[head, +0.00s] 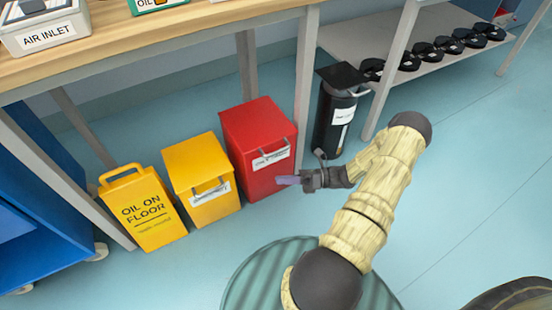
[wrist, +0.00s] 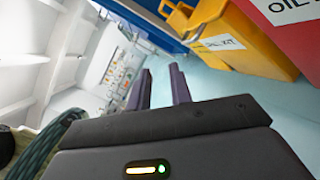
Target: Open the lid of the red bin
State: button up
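The red bin (head: 259,150) stands on the floor under the workbench, with its red lid (head: 259,119) shut. A grey handle and a white label (head: 271,158) are on its front. My gripper (head: 284,181) is in front of the bin's lower right part, below the handle; whether it touches the bin is unclear. In the wrist view the two purple fingers (wrist: 159,88) stand apart with nothing between them. Part of the red bin (wrist: 288,35) shows at the upper right of that view, off to the side of the fingers.
A yellow bin (head: 203,180) stands left of the red bin, and a yellow "oil on floor" sign (head: 144,208) farther left. A black cylinder (head: 334,118) stands right, behind my arm. A bench leg (head: 305,90) rises between it and the red bin.

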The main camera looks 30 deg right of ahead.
aim_at(277, 152)
jog(key=s+d+f+m+t+h+b, duration=0.1)
jog(key=d+f+m+t+h+b, duration=0.3)
jog(key=d+f+m+t, duration=0.5)
jog(key=d+m+t+h, duration=0.1)
jog(key=m+t, duration=0.3)
jog(key=t, duration=0.1)
jog(key=shift+s+d+f+m+h, duration=0.25)
jog(key=shift+s+f+m+h, duration=0.05)
jog(key=shift+f+m+h, duration=0.1)
jog(key=shift+w+r, duration=0.1)
jog(key=shift+w, duration=0.05)
jog(key=b+x, duration=0.5)
jog(key=x, duration=1.2)
jog(key=shift+r, duration=0.25)
grip_shut()
